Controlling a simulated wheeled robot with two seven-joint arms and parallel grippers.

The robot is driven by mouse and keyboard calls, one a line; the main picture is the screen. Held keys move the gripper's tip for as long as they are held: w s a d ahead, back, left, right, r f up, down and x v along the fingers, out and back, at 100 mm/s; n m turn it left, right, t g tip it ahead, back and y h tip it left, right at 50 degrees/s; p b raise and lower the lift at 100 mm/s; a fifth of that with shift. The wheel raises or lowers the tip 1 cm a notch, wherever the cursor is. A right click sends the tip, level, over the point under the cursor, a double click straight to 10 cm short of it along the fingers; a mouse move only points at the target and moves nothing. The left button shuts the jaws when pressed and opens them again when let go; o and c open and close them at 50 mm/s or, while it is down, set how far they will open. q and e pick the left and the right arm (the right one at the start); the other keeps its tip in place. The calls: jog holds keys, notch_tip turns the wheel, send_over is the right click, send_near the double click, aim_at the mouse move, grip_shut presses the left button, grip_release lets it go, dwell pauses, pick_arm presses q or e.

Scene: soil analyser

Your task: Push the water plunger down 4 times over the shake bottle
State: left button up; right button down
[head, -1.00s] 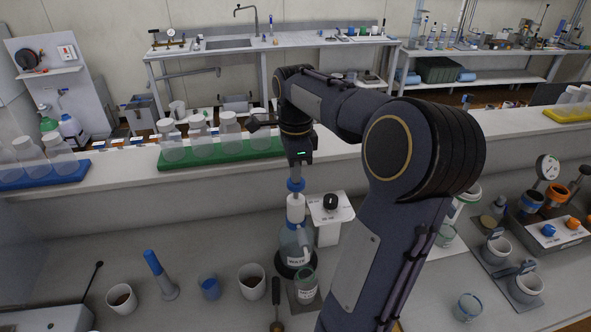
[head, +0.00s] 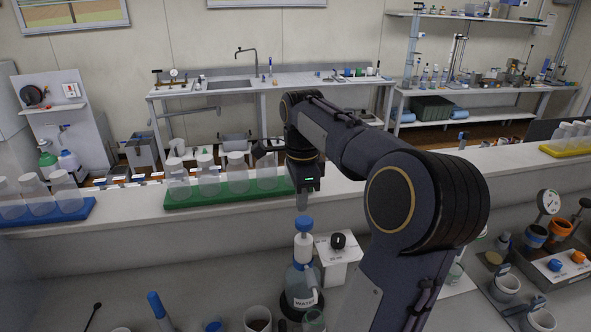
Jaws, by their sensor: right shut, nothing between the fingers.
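The water dispenser bottle (head: 302,283), labelled WATER, stands on the near bench with a white pump neck and a blue plunger cap (head: 303,223) on top. My right gripper (head: 302,207) points down just above the cap, shut and empty; a slight gap seems to show, but contact is hard to judge. A clear glass vessel (head: 314,321), perhaps the shake bottle, stands in front of the dispenser and is cut off by the bottom edge. My left gripper is not in view.
A white box with a black knob (head: 338,241) stands right beside the dispenser. A green rack (head: 225,193) of flasks sits on the raised ledge behind. A blue-handled tool (head: 157,304) and cups stand at the lower left.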

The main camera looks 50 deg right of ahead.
aim_at(304, 221)
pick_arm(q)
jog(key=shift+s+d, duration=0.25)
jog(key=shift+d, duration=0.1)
pick_arm(e)
notch_tip(304, 221, up, 8)
jog(key=shift+s+d+f, duration=0.15)
jog(key=shift+s+d, duration=0.05)
jog(key=shift+d, duration=0.15)
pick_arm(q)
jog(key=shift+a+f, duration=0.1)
pick_arm(e)
jog(key=shift+a, duration=0.1)
dwell(0.4)
